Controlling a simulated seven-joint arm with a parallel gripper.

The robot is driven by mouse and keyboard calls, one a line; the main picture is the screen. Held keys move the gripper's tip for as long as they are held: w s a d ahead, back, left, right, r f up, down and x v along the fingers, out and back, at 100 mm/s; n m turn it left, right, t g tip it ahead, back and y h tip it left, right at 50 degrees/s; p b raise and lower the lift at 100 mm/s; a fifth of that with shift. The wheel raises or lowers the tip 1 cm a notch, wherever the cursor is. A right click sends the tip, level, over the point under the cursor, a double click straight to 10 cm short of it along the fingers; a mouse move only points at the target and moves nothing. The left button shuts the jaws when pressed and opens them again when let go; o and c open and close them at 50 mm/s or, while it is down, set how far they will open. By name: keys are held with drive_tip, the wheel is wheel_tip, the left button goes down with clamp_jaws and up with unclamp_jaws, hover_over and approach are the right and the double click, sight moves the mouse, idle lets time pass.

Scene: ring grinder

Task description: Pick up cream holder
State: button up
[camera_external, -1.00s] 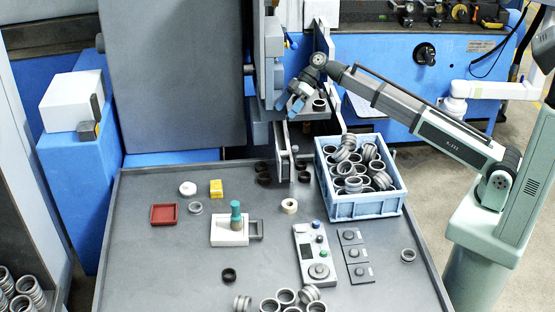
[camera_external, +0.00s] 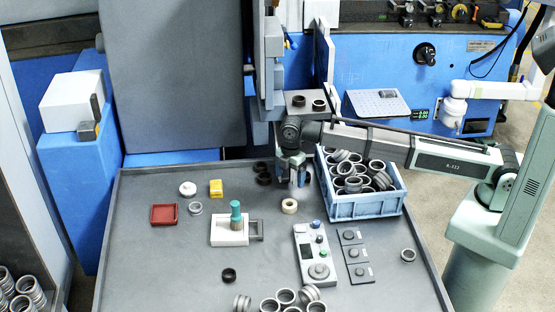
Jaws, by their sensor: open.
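A small cream ring-shaped holder (camera_external: 289,205) lies flat on the grey table, right of the white block with the green-topped piece. My gripper (camera_external: 292,184) points down just behind and above it, near the left side of the blue crate. The fingers are apart, and nothing shows between them. The gripper appears clear of the cream holder, though the exact height is hard to tell.
The blue crate (camera_external: 368,204) full of metal rings stands close to the gripper's right. Dark rings (camera_external: 263,172) lie to its left. The white block (camera_external: 230,230) and a control box (camera_external: 315,255) stand nearer the front. Bare table surrounds the cream holder.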

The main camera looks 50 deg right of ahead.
sight(289, 204)
drive_tip(key=shift+f, duration=6.35)
drive_tip(key=shift+c, duration=0.4)
drive_tip(key=c, duration=1.1)
